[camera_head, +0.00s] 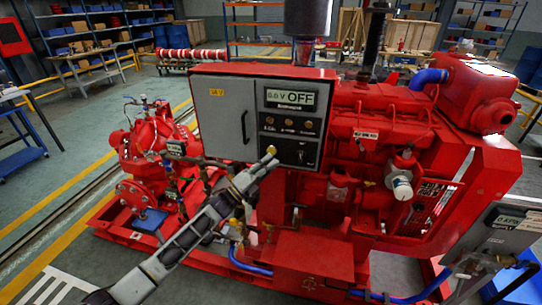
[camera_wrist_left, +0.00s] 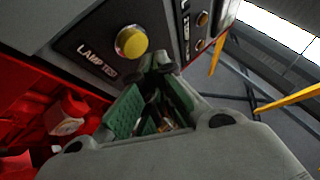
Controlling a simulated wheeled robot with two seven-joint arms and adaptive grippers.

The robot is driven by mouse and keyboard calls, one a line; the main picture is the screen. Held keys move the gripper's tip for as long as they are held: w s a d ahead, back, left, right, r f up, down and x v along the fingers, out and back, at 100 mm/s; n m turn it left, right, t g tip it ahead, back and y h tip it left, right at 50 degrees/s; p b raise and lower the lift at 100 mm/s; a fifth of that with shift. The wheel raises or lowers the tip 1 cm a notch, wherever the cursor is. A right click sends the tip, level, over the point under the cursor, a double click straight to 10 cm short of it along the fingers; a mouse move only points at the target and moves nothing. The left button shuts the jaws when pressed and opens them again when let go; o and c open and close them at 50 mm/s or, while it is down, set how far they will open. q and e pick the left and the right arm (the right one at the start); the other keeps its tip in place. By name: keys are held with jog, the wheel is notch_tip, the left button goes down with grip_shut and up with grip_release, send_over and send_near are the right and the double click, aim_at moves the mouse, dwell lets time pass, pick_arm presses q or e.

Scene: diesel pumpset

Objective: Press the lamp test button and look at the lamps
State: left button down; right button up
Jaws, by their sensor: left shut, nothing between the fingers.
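In the head view the button (camera_head: 271,150) shows just beyond my left fingertips. My left gripper (camera_head: 262,165) is shut and empty, its tips close to the panel face. In the wrist view its tips (camera_wrist_left: 155,65) are beside and below the button; I cannot tell whether they touch it. Amber lamps (camera_head: 289,122) sit in a row under the display; I cannot tell whether they are lit. My right gripper is out of view.
The control box (camera_head: 225,105) has a grey door and a display (camera_head: 290,98) reading "0.0 V OFF". The red diesel engine (camera_head: 365,125) stands to its right, and a red pump (camera_head: 150,140) to its left. A grey gauge box (camera_head: 508,235) stands at lower right.

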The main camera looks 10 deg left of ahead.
pick_arm(q)
jog(key=shift+w, duration=0.15)
dwell(0.8)
dwell(0.6)
jog(key=shift+w+b, duration=0.4)
jog(key=shift+b, duration=0.05)
jog(key=shift+w, duration=0.15)
dwell(0.6)
